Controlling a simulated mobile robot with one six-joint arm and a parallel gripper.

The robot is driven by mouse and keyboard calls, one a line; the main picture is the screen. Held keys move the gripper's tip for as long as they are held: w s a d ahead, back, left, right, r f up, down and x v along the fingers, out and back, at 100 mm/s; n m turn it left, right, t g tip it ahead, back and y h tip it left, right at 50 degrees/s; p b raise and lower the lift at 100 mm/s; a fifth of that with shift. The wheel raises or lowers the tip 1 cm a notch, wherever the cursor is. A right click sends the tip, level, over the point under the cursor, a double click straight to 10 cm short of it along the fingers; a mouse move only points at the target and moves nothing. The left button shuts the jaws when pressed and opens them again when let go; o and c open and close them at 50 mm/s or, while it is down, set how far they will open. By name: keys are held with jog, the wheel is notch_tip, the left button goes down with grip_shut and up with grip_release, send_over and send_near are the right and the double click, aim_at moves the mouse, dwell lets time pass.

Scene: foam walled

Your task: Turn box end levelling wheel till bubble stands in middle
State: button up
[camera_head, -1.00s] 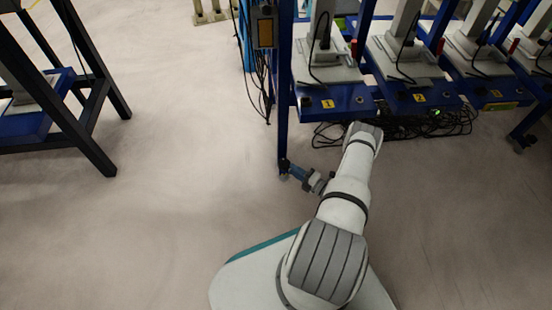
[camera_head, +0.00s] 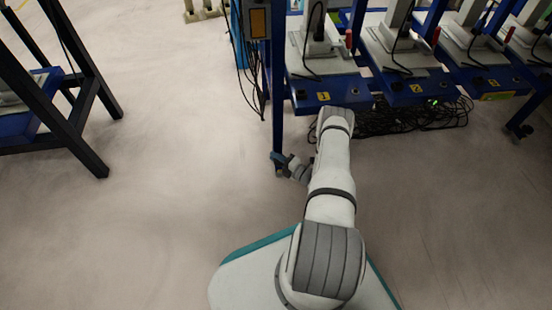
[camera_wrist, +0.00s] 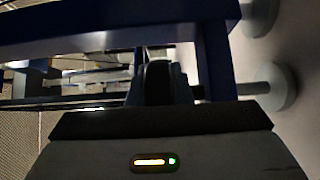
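In the wrist view, the dark gripper fingers (camera_wrist: 158,82) are in front of blue frame bars (camera_wrist: 215,55). Two grey round discs on stems, one lower (camera_wrist: 283,88) and one upper (camera_wrist: 262,15), stand to their right. I cannot tell whether the fingers touch or surround a levelling wheel. No bubble can be made out.
White presses stand on blue bases with yellow number tags (camera_head: 323,96). Black cables (camera_head: 410,118) lie on the floor under the bench, right of my arm. Another dark blue stand (camera_head: 75,135) is at the left. The floor (camera_head: 180,180) between is clear.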

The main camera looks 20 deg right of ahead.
grip_shut()
jog(key=shift+m+t+h+p, duration=0.3)
jog(key=shift+m+h+p, duration=0.1)
jog(key=shift+h, duration=0.2)
